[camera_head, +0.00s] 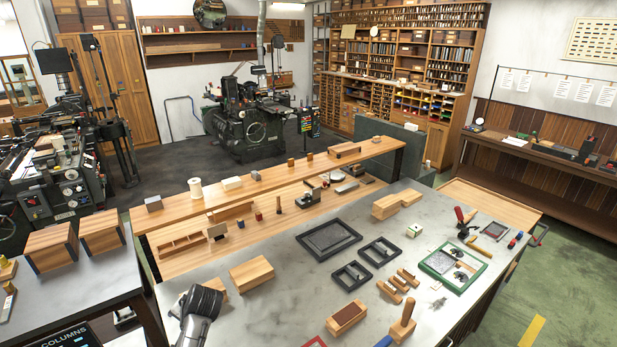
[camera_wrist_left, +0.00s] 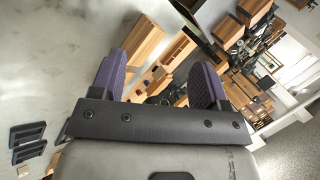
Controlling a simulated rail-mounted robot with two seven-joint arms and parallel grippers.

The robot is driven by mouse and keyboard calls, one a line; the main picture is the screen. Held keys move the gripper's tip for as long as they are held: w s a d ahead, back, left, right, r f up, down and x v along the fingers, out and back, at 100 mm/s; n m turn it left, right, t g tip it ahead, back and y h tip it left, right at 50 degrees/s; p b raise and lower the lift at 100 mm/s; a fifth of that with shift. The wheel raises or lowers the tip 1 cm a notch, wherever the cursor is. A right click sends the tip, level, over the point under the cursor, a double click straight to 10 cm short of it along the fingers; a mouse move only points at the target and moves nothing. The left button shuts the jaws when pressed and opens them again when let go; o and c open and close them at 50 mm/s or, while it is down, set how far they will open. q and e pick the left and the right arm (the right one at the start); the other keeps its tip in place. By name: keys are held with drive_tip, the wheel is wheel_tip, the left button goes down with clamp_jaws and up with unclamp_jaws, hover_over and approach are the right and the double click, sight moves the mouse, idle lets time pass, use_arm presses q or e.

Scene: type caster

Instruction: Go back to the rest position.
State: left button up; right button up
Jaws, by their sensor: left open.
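My left gripper (camera_wrist_left: 157,78) is open in the left wrist view. Its two purple-padded fingers stand wide apart with nothing between them. In the head view my left arm (camera_head: 198,318) comes up at the bottom edge, over the near left part of the grey-topped table (camera_head: 290,285); its fingers are not clear there. A wooden block (camera_head: 252,272) lies just beyond it, and another block is partly hidden behind the arm. My right gripper is not in view.
The table's middle left is fairly clear.

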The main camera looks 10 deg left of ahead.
use_arm(q)
drive_tip(key=s+d+r+n+t+h, duration=0.25)
drive_tip(key=d+r+t, duration=0.25)
drive_tip(key=d+r, duration=0.4)
drive_tip(key=s+d+m+t+h+p, duration=0.2)
drive_tip(key=s+d+m+t+h, duration=0.15)
drive_tip(key=s+d, duration=0.65)
drive_tip(key=s+d+f+g+p, duration=0.1)
drive_tip(key=s+f+g, duration=0.2)
drive_tip(key=s, duration=0.9)
drive_tip(key=s+d+f+g+h+p, duration=0.1)
drive_tip(key=s+d+f+g+p, duration=0.1)
drive_tip(key=s+f, duration=0.6)
drive_tip(key=s+g, duration=0.1)
drive_tip(key=s, duration=0.4)
drive_tip(key=shift+s+g+h, duration=0.25)
drive_tip(key=shift+g+h, duration=0.05)
drive_tip(key=shift+g, duration=0.05)
drive_tip(key=shift+d, duration=0.1)
drive_tip(key=shift+f, duration=0.15)
